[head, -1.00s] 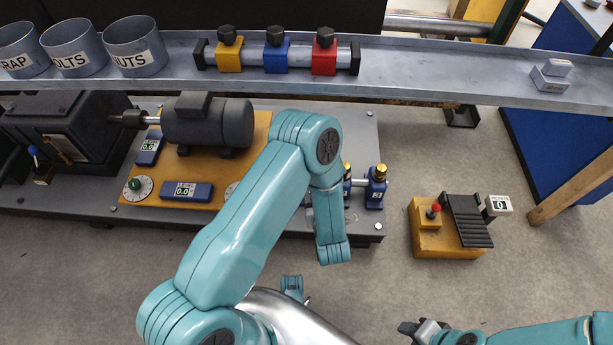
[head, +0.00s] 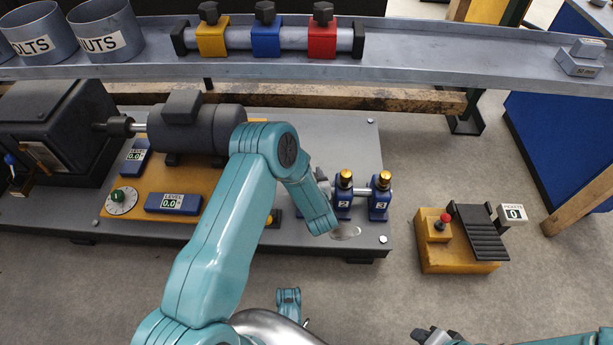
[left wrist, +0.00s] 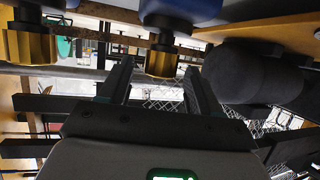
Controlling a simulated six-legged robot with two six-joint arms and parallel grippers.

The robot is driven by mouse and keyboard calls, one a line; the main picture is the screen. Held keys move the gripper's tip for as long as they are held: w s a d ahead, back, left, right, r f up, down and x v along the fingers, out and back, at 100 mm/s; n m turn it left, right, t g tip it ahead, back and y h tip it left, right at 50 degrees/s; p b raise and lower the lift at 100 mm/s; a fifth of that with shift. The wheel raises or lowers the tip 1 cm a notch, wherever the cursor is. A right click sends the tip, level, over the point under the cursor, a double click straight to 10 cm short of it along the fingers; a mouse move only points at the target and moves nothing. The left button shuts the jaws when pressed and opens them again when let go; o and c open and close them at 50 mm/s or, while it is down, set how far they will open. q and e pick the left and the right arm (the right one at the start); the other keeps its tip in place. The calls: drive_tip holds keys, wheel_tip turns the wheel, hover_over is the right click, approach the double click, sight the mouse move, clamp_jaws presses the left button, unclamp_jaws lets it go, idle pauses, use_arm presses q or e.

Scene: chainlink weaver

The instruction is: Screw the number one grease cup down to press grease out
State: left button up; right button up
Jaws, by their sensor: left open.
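In the head view, blue bearing blocks marked 2 (head: 343,203) and 3 (head: 379,205) carry brass grease cups, number two (head: 345,178) and number three (head: 383,180). The number one cup does not show there; my left arm covers that stretch. My left gripper is mostly hidden behind my forearm in the head view. In the left wrist view my left gripper (left wrist: 158,68) is open, its dark fingers apart. A brass cup (left wrist: 161,64) appears between the fingertips, untouched as far as I see. Another brass cup (left wrist: 30,48) is at the left. Their numbers are not readable. My right gripper (head: 436,336) is low at the bottom edge.
A motor (head: 195,130) sits on a yellow base with a dial (head: 121,200) and a level display reading 0.0 (head: 173,203). A grey shelf (head: 440,50) holds bins and coloured blocks.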

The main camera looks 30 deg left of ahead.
use_arm(q)
drive_tip(key=shift+x, duration=1.1)
drive_tip(key=shift+r, duration=0.1)
drive_tip(key=c, duration=1)
drive_tip(key=shift+o, duration=0.2)
drive_tip(key=shift+t, duration=0.3)
